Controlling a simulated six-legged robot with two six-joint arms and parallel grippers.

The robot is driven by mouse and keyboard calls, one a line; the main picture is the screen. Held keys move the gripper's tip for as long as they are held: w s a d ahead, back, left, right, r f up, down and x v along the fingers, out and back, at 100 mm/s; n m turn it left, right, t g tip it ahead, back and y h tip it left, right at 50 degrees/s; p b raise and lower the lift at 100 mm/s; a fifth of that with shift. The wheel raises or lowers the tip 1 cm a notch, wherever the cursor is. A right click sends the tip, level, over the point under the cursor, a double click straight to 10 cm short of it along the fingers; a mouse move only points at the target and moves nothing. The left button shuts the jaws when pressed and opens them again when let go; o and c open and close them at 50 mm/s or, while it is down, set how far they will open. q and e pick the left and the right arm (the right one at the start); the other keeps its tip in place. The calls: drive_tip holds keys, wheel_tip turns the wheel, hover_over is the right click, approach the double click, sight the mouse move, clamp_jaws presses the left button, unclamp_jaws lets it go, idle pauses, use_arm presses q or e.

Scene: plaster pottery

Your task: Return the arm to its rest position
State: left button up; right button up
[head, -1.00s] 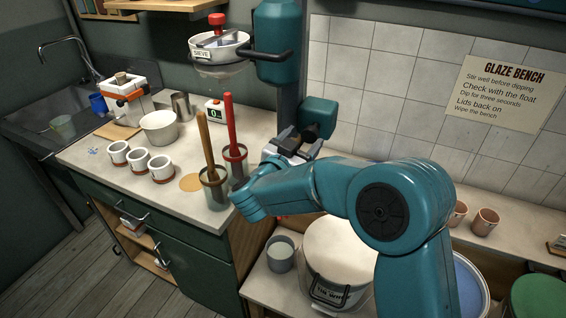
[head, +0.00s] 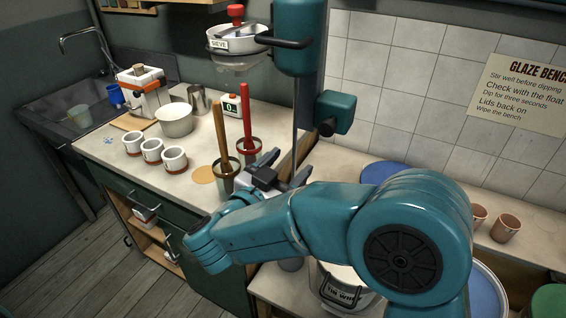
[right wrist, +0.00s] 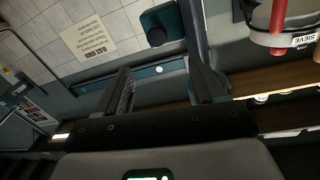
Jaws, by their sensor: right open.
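My right arm (head: 330,215) reaches in from the lower right of the head view, bent at a large teal joint. Its right gripper (head: 286,166) is open, with nothing seen between the fingers. It is in front of the teal stand, just right of two tall pots with a wooden and a red handle. In the right wrist view the two dark fingers (right wrist: 165,78) are spread apart, and the space between them is empty. My left gripper is not in view.
The pot with the red handle (head: 248,147) stands close left of the gripper. The teal stand (head: 306,130) holds a sieve (head: 237,45). Several white cups (head: 152,150) stand on the counter (head: 95,150). A white bucket (head: 340,292) is partly behind my arm. Open floor lies lower left.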

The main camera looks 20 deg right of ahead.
drive_tip(key=w+a+f+n+y, duration=0.1)
drive_tip(key=f+n+y, duration=0.25)
drive_tip(key=f, duration=0.45)
drive_tip(key=w+f+n+t+y, duration=0.15)
drive_tip(key=f+y, duration=0.25)
drive_tip(key=f, duration=0.5)
drive_tip(key=w+a+f+n+y, duration=0.1)
drive_tip(key=f+n+y, duration=0.25)
drive_tip(key=f, duration=0.45)
drive_tip(key=s+a+f+n+g+y, duration=0.15)
drive_tip(key=s+f+g+y, duration=0.3)
drive_tip(key=s+f, duration=0.55)
drive_tip(key=s+a+f+g+y, duration=0.1)
drive_tip(key=s+f+g, duration=0.2)
drive_tip(key=s, duration=0.5)
drive_tip(key=s+a+f+g+y, duration=0.2)
drive_tip(key=s+f+g, duration=0.2)
drive_tip(key=s, duration=0.4)
drive_tip(key=shift+s+a+f+n, duration=0.3)
drive_tip(key=shift+s+f, duration=0.1)
drive_tip(key=shift+f, duration=0.35)
drive_tip(key=shift+w, duration=0.15)
drive_tip(key=c, duration=0.5)
drive_tip(key=shift+d, duration=0.1)
